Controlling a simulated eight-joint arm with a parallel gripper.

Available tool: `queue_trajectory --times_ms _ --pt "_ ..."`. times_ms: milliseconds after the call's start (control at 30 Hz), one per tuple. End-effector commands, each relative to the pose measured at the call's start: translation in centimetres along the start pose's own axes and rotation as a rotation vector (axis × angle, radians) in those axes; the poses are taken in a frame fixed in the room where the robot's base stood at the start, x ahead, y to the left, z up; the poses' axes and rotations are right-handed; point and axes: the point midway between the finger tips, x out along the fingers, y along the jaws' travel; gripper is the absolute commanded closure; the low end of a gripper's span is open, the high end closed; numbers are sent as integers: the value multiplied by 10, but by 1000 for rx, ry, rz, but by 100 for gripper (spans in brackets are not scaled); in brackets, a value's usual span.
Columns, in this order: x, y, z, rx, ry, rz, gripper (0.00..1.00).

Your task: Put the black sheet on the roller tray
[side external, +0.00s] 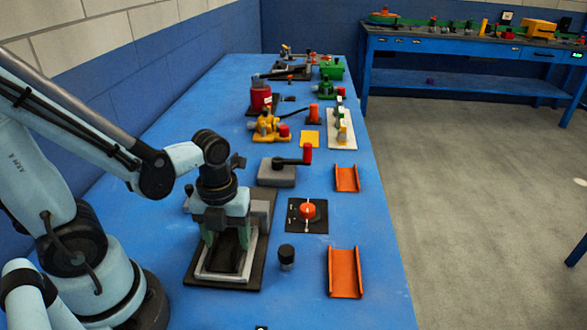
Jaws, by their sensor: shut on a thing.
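My gripper (227,240) points down at the near left of the blue table, its two greenish fingers either side of a dark piece. This piece looks like the black sheet (229,258), and the gripper is shut on it. The piece sits within a pale grey frame (205,268) on a black base plate. My gripper hides its upper part, and I cannot tell whether it touches the base. No rollers can be made out, so I cannot tell which thing is the roller tray. Two orange channel-shaped trays stand to the right, one near (345,272) and one farther back (346,178).
A black knob (287,256) and a red dial on a black plate (307,212) stand between my gripper and the orange trays. A grey block with a red-handled lever (277,172) is behind. Several devices fill the far table.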

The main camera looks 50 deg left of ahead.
Motion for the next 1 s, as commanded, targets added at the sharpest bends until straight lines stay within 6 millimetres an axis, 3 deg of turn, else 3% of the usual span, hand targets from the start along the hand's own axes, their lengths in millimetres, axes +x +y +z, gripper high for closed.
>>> queue_trajectory --times_ms 133,167,333,567,633,1000 --pt "0 0 0 0 -1 0 67" --pt "0 0 0 0 -1 0 33" --pt "0 1 0 0 -1 1 7" --pt "0 1 0 0 -1 2 7" --pt "0 1 0 0 -1 1 0" --pt "-6 0 0 0 -1 -2 0"
